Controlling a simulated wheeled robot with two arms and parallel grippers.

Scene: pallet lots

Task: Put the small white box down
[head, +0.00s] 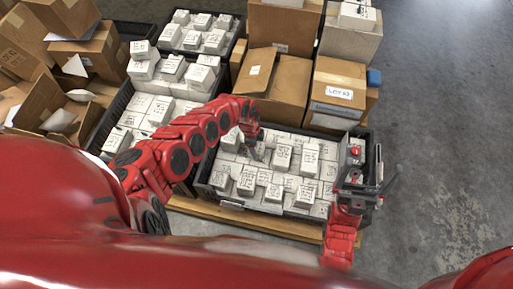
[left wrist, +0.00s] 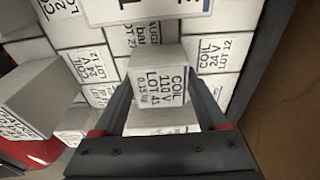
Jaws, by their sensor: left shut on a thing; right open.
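The small white box (left wrist: 158,82), printed "COIL 110 V LOT 12", is between the fingers of my left gripper (left wrist: 162,100) in the left wrist view. The gripper is shut on it, with white boxes beneath and around. In the head view my left gripper (head: 254,148) points down over the left rear of the front black crate (head: 262,208). The arm partly hides the spot, and I cannot tell whether the held box touches those below. My right gripper (head: 362,180) is open and empty at the crate's right side.
The front crate holds a layer of white boxes with several loose ones (head: 283,157) on top. More filled crates stand behind left. Cardboard cartons (head: 277,50) and a "LOT" carton (head: 338,88) stand behind. Grey floor (head: 440,150) is clear at right.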

